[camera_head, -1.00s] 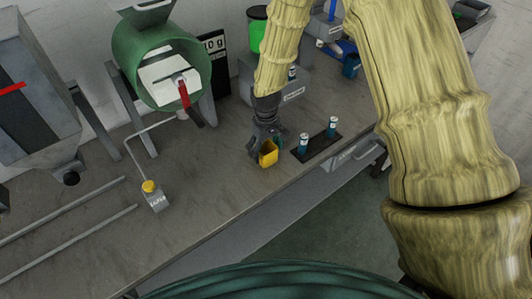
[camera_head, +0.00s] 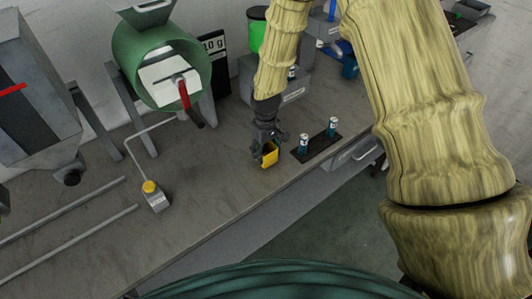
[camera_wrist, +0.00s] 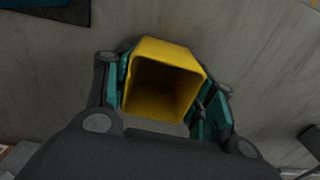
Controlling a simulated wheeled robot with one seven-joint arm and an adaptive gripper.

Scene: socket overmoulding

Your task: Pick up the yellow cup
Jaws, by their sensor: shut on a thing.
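The yellow cup (camera_head: 270,154) is a small open-topped, squarish cup near the front edge of the workbench. In the wrist view the cup (camera_wrist: 165,52) sits between the teal finger pads of my gripper (camera_wrist: 165,95), and I look down into its empty, dark inside. My gripper (camera_head: 265,146) is shut on the cup from both sides. The cup's lower part is hidden, and I cannot tell whether its base touches the bench.
Two blue-and-white cylinders (camera_head: 304,144) stand in a dark holder (camera_head: 318,148) just right of the cup. A small grey block with a yellow button (camera_head: 155,198) and two metal rails (camera_head: 80,235) lie to the left. A green drum (camera_head: 140,60) stands behind. The bench between is clear.

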